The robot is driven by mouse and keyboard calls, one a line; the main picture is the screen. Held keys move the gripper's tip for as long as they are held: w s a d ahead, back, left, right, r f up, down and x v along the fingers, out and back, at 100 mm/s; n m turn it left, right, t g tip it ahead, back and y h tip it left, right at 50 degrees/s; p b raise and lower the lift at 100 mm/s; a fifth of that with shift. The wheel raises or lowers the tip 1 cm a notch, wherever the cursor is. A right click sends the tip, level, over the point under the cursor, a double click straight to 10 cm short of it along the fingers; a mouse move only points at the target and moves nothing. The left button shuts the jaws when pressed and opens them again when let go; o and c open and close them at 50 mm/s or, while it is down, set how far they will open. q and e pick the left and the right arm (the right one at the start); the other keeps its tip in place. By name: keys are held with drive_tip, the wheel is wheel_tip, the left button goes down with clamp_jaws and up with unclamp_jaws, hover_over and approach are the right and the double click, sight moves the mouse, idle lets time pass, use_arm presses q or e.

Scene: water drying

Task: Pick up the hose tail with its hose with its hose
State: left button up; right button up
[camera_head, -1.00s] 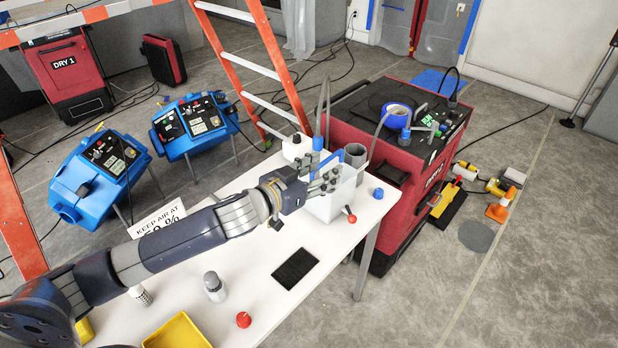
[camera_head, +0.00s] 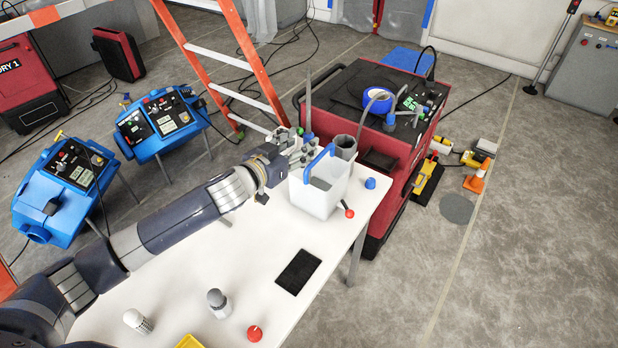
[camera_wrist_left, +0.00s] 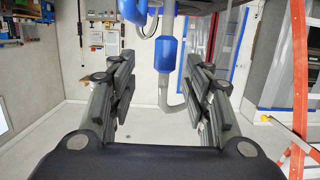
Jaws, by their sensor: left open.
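The hose tail, a blue cylinder (camera_wrist_left: 170,57), shows in the left wrist view. Its grey hose (camera_wrist_left: 174,106) bends below it. Both appear between the finger lines, nearer the right finger; how far beyond the tips I cannot tell. In the head view a small blue piece (camera_head: 308,137) with an upright grey hose (camera_head: 308,95) shows just beyond the fingers, probably the same part. My left gripper (camera_head: 306,148) is open and empty; it also shows in the left wrist view (camera_wrist_left: 158,85). It is behind the white bucket's rim at the table's far end. My right gripper is not seen.
The white bucket (camera_head: 318,200) with a blue handle and a grey cup (camera_head: 345,147) stand close to the gripper. A red dryer (camera_head: 400,160) stands beyond the table (camera_head: 220,265). An orange ladder (camera_head: 240,40) stands behind.

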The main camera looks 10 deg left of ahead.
sight(306, 137)
use_arm(q)
drive_tip(key=shift+w+a, duration=0.15)
drive_tip(key=shift+w, duration=0.2)
drive_tip(key=p+x, duration=0.1)
drive_tip(key=x, duration=0.2)
drive_tip(key=shift+w+p, duration=0.3)
drive_tip(key=shift+p, duration=0.1)
drive_tip(key=shift+w+d+f, duration=0.2)
drive_tip(key=shift+w+d, duration=0.05)
drive_tip(key=shift+w, duration=0.25)
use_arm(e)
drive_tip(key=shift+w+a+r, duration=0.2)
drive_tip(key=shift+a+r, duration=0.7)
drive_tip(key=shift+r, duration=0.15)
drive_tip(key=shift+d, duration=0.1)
use_arm(q)
drive_tip(key=shift+c, duration=1.2)
clamp_jaws()
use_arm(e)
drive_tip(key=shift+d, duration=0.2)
